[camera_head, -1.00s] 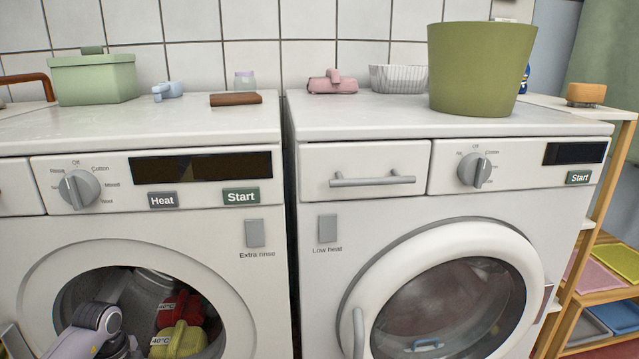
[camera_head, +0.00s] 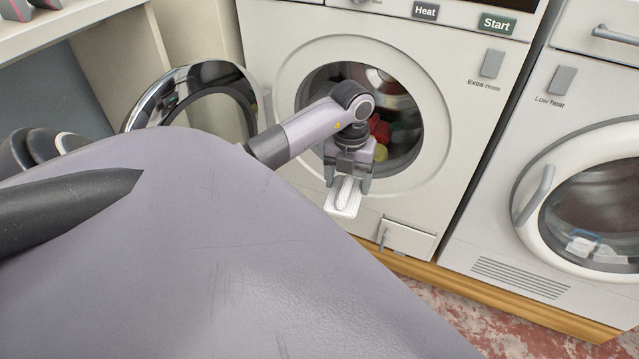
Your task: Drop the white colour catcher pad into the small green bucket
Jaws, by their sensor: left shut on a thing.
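My left gripper (camera_head: 347,182) is shut on a white pad (camera_head: 343,200). It holds the pad, fingers pointing down, in front of the left machine's open drum (camera_head: 405,120). The pad hangs clear of the machine front, above the small flap at its foot. The green bucket is out of view now. My right gripper is not in view.
The left machine's round door (camera_head: 187,88) stands open to the left. Red and yellow items (camera_head: 380,130) lie inside the drum. The right machine's door (camera_head: 590,200) is shut. A red mottled floor (camera_head: 480,310) is at the lower right. My own large mauve part covers the lower left.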

